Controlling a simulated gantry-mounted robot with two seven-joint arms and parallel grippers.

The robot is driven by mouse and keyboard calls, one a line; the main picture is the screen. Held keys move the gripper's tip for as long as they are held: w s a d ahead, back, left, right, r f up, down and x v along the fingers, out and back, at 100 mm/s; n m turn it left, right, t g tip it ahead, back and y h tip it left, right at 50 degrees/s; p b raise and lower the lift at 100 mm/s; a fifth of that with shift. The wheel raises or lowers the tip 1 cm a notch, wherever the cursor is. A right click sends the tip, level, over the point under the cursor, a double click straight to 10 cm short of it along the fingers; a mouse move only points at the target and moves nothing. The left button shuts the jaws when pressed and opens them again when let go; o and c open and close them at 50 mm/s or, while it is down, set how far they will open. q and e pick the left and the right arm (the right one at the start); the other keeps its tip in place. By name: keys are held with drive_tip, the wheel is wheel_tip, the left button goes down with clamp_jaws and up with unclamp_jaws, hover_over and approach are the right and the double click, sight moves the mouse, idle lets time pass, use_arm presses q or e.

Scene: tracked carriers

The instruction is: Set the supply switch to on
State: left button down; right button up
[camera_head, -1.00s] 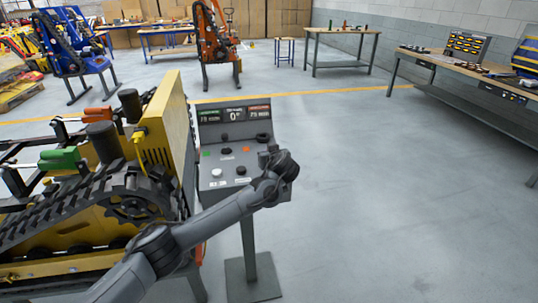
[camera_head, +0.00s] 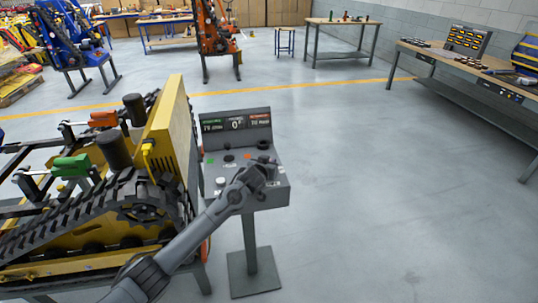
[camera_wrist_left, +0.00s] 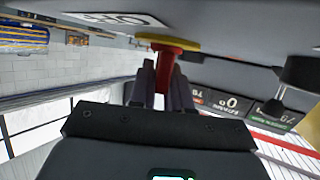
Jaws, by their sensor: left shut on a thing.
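The control console (camera_head: 279,196) stands on a post beside the yellow tracked machine, with a display (camera_head: 236,124) along its top. My left gripper (camera_head: 268,163) is over the right part of its sloped face and hides what is beneath it in the head view. In the left wrist view, the left gripper (camera_wrist_left: 163,82) is shut on a red switch handle (camera_wrist_left: 165,68) with a yellow round base (camera_wrist_left: 168,43). I take this to be the supply switch. A white label (camera_wrist_left: 115,20) beside it is upside down and hard to read. My right gripper is not in view.
A black knob (camera_wrist_left: 299,72) sticks out of the panel near the switch. The yellow machine (camera_head: 172,125) with black tracks stands close on the left. Workbenches (camera_head: 455,66) line the far right. The floor right of the console is clear.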

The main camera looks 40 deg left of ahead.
use_arm(q)
drive_tip(key=shift+m+h+p, duration=0.8)
drive_tip(key=shift+h+p, duration=0.05)
drive_tip(key=shift+h, duration=0.05)
drive_tip(key=c, duration=1.2)
unclamp_jaws()
drive_tip(key=shift+o, duration=0.2)
drive_tip(key=shift+s, duration=0.15)
drive_tip(key=p+v, duration=0.2)
drive_tip(key=v, duration=0.6)
drive_tip(key=shift+s+d, duration=0.1)
drive_tip(key=shift+s, duration=0.35)
drive_tip(key=shift+p+v, duration=0.35)
drive_tip(key=shift+v, duration=0.45)
drive_tip(key=shift+s, duration=0.1)
